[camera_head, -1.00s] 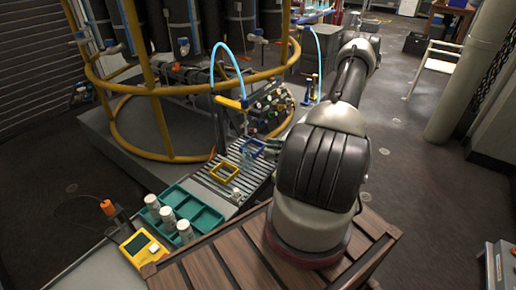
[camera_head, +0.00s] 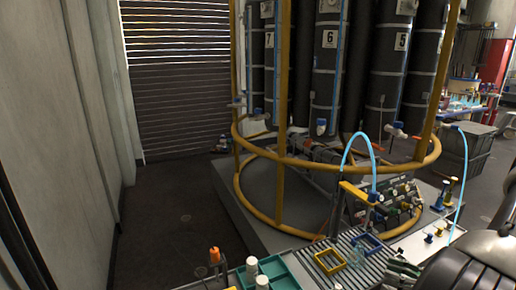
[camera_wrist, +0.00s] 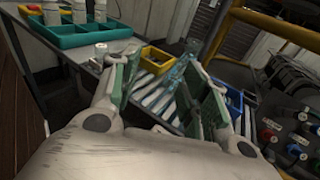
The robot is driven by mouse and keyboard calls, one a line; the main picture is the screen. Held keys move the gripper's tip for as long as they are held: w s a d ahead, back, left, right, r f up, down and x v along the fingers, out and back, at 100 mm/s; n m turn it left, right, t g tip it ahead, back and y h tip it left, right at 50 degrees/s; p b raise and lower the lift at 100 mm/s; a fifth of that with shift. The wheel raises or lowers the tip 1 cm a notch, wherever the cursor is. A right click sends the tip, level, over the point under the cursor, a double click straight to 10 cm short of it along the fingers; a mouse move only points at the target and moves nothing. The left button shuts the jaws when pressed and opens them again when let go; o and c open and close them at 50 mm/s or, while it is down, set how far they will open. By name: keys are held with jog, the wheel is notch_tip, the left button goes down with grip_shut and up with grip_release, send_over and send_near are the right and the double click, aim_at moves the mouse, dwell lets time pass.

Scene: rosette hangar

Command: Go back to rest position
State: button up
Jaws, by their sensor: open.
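My gripper (camera_wrist: 166,88) is open, with its green-padded fingers apart in the wrist view. In the head view its fingers (camera_head: 403,269) show at the lower right, beside the slatted rack (camera_head: 318,279). A clear bottle (camera_wrist: 178,72) appears beyond the gap between the fingers in the wrist view. It also shows in the head view (camera_head: 357,256), by the blue square frame (camera_head: 368,243) on the rack. I cannot tell its exact distance from the fingers. My arm fills the lower right corner of the head view.
A yellow square frame (camera_head: 329,261) lies on the rack. A teal tray (camera_wrist: 84,37) with white-capped bottles stands at its left end. A yellow-railed ring (camera_head: 283,163) with dark numbered cylinders stands behind. A blue hose (camera_head: 360,139) arches above the rack. Open floor (camera_head: 172,215) lies left.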

jog(key=s+a+r+n+g, duration=0.3)
jog(key=s+r+n+g, duration=0.15)
jog(key=s+g, duration=0.2)
jog(key=s+d+r+n+g+h, duration=0.1)
jog(key=s+r+n+g+h, duration=0.35)
jog(key=r+n+g, duration=0.55)
jog(key=a+r+n+t+h, duration=0.2)
jog(key=a+r+n+t, duration=0.1)
jog(key=r, duration=0.5)
jog(key=a+r+n+t+h, duration=0.3)
jog(key=r+n, duration=0.2)
jog(key=r, duration=0.3)
jog(key=a+r+n+t+h, duration=0.2)
jog(key=r+n+t+h, duration=0.1)
jog(key=r, duration=0.6)
jog(key=shift+s+a+n+t, duration=0.2)
jog(key=shift+a+n+t, duration=0.2)
jog(key=shift+n+t, duration=0.05)
jog(key=shift+d+h, duration=0.1)
jog(key=shift+h, duration=0.15)
